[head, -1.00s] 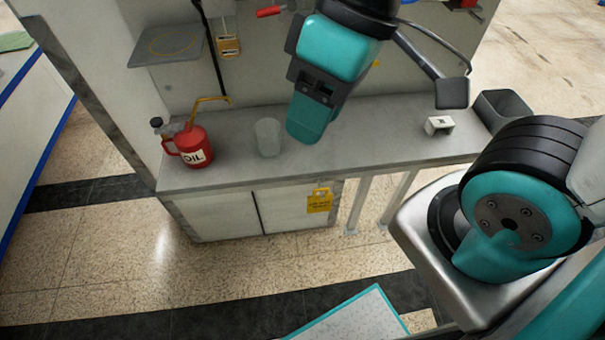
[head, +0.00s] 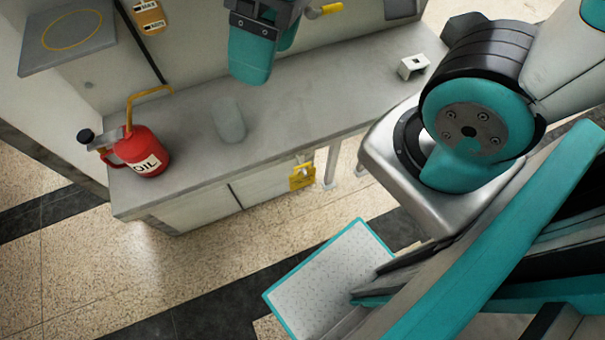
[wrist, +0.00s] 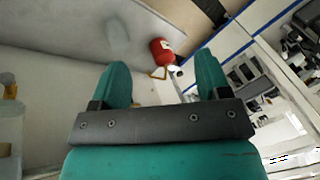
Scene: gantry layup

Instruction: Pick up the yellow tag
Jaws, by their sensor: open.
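The yellow tag (head: 302,176) hangs on the front of the grey cabinet, just below the counter edge, near the right end of the cabinet doors. I cannot make it out for certain in the wrist view. My gripper (head: 252,68) is at the top of the head view, above the counter and well apart from the tag. In the wrist view, its two teal fingers (wrist: 162,82) stand wide apart with nothing between them.
A red oil can (head: 142,152) and a clear cup (head: 229,120) stand on the grey counter (head: 300,105). A small white block (head: 413,67) sits at its right end. A grey wall shelf (head: 62,42) juts out at upper left. Open floor (head: 215,265) lies before the cabinet.

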